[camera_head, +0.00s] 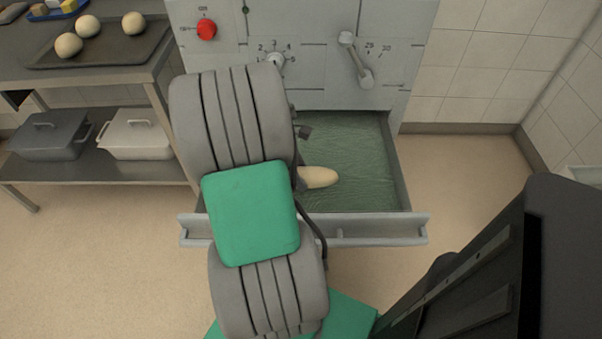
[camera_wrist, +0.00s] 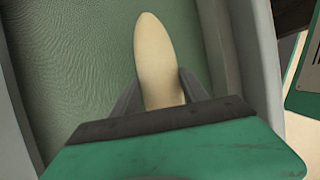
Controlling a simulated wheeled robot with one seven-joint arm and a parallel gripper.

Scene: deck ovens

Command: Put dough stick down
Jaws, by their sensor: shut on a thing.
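The dough stick (camera_head: 320,177) is a pale, rounded roll. In the head view it shows inside the open drawer (camera_head: 410,228), above or on its green cloth-like lining (camera_head: 365,145); I cannot tell whether it touches the lining. In the wrist view the dough stick (camera_wrist: 157,58) points away from my gripper (camera_wrist: 157,85), whose two grey fingers are shut on its near part, one on each side.
The oven front (camera_head: 320,45) with knobs and a lever (camera_head: 356,60) rises behind the drawer. At left a table carries a dark tray (camera_head: 105,45) with several dough balls. Two lidded bins (camera_head: 50,135) (camera_head: 135,133) stand on its lower shelf. The floor right of the drawer is clear.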

